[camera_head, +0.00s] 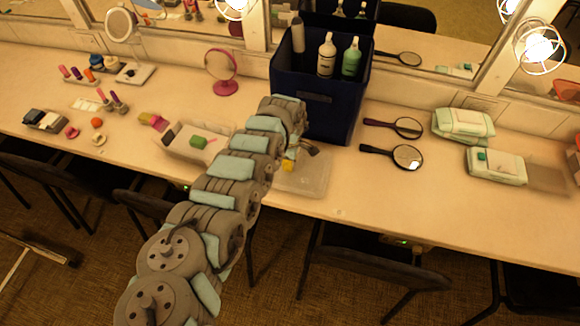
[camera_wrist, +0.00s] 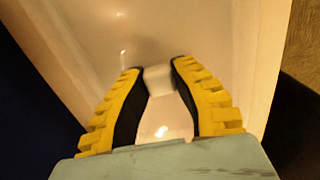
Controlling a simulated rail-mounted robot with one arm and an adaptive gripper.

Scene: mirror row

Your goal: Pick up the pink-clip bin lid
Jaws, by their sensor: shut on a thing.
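A clear, pale bin lid (camera_head: 312,178) lies level at the counter's front edge in the head view, just in front of the dark blue bin. My gripper (camera_head: 290,164) is over its left part, with a yellow finger showing. In the wrist view the pale lid (camera_wrist: 85,40) fills most of the picture. My gripper (camera_wrist: 157,70) is shut there on a small pale raised part of it, between the two yellow and black fingers. I see no pink clip on it. My arm hides the lid's left side in the head view.
The dark blue bin (camera_head: 310,100) holding bottles stands close behind the lid. A white open box (camera_head: 178,142) with a green block is to the left. Chairs stand below the counter.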

